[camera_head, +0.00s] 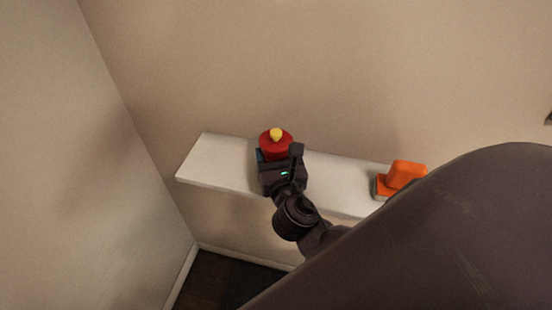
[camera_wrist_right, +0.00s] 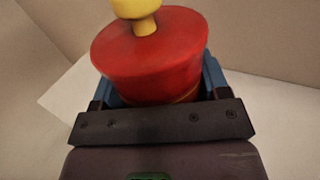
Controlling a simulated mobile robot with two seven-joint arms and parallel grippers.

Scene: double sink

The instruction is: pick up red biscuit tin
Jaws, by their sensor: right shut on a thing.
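The red biscuit tin (camera_head: 276,146) has a yellow knob on top and is at the white shelf, toward its left part. My right gripper (camera_head: 277,160) is shut on the tin, with a finger on each side of it. In the right wrist view the tin (camera_wrist_right: 152,55) fills the upper middle, between the blue fingers of my gripper (camera_wrist_right: 160,88). The tin's lower part is hidden by the gripper, so I cannot tell whether it touches the shelf. My left gripper is not in view.
The white shelf (camera_head: 222,160) runs along the beige wall. An orange object (camera_head: 406,173) with a grey base stands at its right part. A wall stands left of the shelf's left end. My own large arm link covers the lower right.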

